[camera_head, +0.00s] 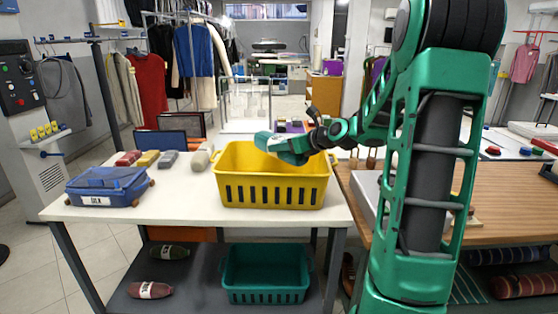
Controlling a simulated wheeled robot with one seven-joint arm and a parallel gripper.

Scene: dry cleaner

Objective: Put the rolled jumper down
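My gripper (272,145) is above the back left part of the yellow basket (275,192), reaching in from the right. Its fingers are small and seen edge-on, so I cannot tell whether they are open or shut. No rolled jumper shows clearly in it. A dark red roll (150,290) with a white band and a dark green roll (170,252) lie on the lower shelf (205,270), left of a teal basket (265,275). I cannot tell whether either is the jumper. The inside of the yellow basket is mostly hidden by its front wall.
The white table (180,205) also holds a blue case (108,186) and several small blocks, with a pale grey one (200,158) beside the basket. A wooden counter (510,200) stands right. Striped rolls (525,286) lie below it.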

